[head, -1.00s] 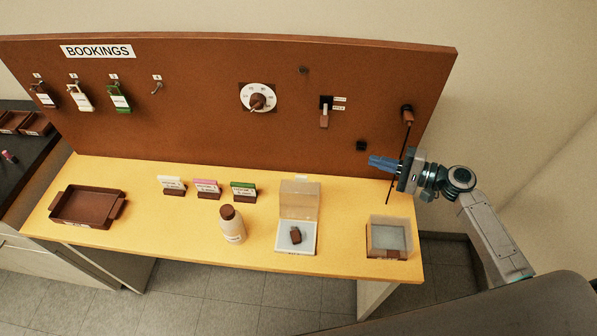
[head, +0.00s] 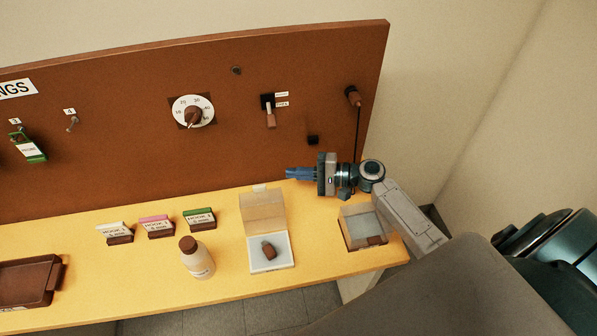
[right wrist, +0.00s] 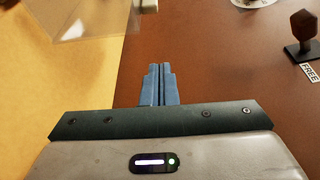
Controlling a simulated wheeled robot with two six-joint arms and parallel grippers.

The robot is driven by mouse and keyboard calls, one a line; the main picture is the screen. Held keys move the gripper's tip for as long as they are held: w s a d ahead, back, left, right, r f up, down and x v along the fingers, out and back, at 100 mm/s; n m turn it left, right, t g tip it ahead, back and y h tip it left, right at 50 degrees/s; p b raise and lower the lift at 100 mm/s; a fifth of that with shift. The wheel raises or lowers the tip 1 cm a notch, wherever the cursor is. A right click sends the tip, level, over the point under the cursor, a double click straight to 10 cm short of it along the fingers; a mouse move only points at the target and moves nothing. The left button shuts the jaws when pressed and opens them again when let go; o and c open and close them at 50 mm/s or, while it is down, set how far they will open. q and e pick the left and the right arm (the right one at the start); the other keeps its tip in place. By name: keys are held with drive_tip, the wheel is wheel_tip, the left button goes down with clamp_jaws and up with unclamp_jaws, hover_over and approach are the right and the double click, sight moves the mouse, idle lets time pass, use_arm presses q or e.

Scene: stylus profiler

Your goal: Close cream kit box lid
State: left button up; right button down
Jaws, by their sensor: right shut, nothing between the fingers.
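The kit box (head: 271,266) has a pale, whitish base and stands on the yellow bench with a dark brown item (head: 268,250) in it. Its translucent cream lid (head: 263,212) stands open, upright at the back, with a small tab at its top edge. My right gripper (head: 288,173) is shut and empty, its blue fingers pointing left. In the head view it shows just above and right of the lid's top edge, with a gap between them. In the right wrist view the fingers (right wrist: 160,72) are together, and part of the lid (right wrist: 85,20) shows at upper left. My left gripper is out of view.
A white bottle (head: 197,262) and several small labelled blocks (head: 158,228) stand left. The brown back panel (head: 230,130) carries a dial (head: 193,111) and a lever switch (head: 269,115).

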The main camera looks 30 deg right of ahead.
drive_tip(key=r+p+x, duration=0.1)
drive_tip(key=p+x, duration=0.2)
drive_tip(key=x, duration=0.5)
drive_tip(key=s+p, duration=0.3)
drive_tip(key=s, duration=0.1)
drive_tip(key=shift+s+a, duration=0.15)
drive_tip(key=shift+a, duration=0.05)
